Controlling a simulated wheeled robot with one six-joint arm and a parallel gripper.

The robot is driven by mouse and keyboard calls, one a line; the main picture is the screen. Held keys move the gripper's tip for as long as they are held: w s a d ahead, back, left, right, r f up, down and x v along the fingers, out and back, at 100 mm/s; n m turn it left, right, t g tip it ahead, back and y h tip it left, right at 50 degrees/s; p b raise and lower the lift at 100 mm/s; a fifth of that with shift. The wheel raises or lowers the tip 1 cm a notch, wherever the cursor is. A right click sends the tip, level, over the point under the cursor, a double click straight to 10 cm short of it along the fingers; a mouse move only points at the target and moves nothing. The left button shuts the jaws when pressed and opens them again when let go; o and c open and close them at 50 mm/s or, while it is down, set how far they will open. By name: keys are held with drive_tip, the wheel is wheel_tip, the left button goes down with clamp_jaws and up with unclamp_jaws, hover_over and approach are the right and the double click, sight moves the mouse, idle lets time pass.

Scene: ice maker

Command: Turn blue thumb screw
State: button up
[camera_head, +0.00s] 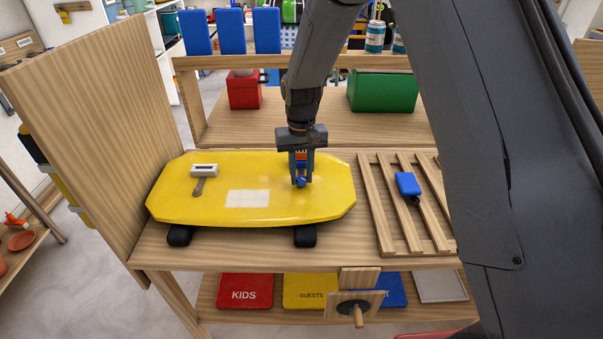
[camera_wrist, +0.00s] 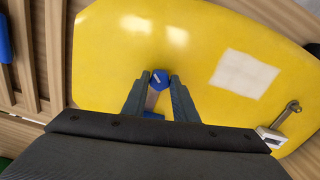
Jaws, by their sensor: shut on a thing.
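The blue thumb screw (camera_head: 301,182) stands on the right part of a yellow board-shaped body (camera_head: 225,212) on the wooden bench. It also shows in the wrist view as a small blue knob (camera_wrist: 159,77). My gripper (camera_head: 301,178) points down from above, its two fingers on either side of the screw. In the wrist view, the fingertips (camera_wrist: 158,84) are close around the blue knob and shut on it. Another blue part (camera_wrist: 153,115) shows between the fingers, nearer the palm.
A white block with a grey lever (camera_head: 203,172) sits on the yellow body's left part. A slatted wooden rack (camera_head: 384,208) with a blue item (camera_head: 408,184) is to the right. A green box (camera_head: 383,92) and red box (camera_head: 244,92) stand behind. A tall wooden panel (camera_head: 90,120) bounds the left.

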sight(301, 178)
drive_tip(key=m, duration=0.4)
drive_tip(key=shift+w+r+m, duration=0.1)
drive_tip(key=shift+m, duration=0.2)
drive_tip(key=shift+a+m+p, duration=0.1)
drive_tip(key=shift+m+p, duration=0.3)
drive_tip(key=shift+m, duration=2.1)
drive_tip(key=o, duration=1.1)
drive_tip(key=shift+c, duration=0.2)
drive_tip(key=shift+r+b, duration=1.05)
drive_tip(key=shift+r, duration=2.85)
